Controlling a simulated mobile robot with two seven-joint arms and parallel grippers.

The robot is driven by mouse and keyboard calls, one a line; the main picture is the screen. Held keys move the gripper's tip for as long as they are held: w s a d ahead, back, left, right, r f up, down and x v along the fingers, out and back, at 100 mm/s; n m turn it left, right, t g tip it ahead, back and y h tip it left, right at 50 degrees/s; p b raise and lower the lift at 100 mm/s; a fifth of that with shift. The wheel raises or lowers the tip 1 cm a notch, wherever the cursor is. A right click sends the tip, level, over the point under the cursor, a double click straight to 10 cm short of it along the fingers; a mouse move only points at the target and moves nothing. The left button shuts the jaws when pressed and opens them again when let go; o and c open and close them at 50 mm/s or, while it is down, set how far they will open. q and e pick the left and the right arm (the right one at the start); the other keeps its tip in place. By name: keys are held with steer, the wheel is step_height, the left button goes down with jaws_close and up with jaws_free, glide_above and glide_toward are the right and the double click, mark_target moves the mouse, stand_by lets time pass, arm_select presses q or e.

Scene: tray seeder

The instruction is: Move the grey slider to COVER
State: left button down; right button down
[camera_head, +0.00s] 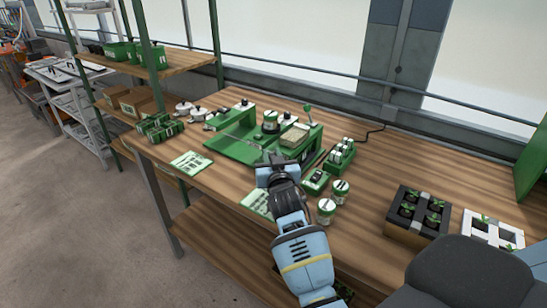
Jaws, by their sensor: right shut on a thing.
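The green tray seeder (232,146) stands on the wooden bench. It carries a jar (270,122), a beige block (294,137) and a lever with a green knob (307,108). My right gripper (272,162) is at the seeder's front edge, with its arm reaching in from the bottom. It is shut on a small part there, which looks to be the grey slider; the jaws hide it. The COVER mark cannot be read at this size. My left gripper is not in view.
Right of the seeder are a small green box (315,181), a rack of vials (340,154) and two jars (326,210). Printed cards (191,163) lie in front. A black plant tray (417,213) and a white one (492,230) stand at right. The bench between is clear.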

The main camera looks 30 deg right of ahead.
steer(key=shift+s+d+f, duration=0.1)
steer(key=shift+f, duration=0.15)
steer(key=c, duration=1.5)
jaws_free()
steer(key=shift+o, duration=1.1)
steer(key=shift+s+d+r, duration=0.1)
steer(key=shift+r, duration=0.1)
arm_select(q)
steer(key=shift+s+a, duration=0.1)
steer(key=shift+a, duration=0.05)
arm_select(e)
steer(key=shift+s, duration=0.1)
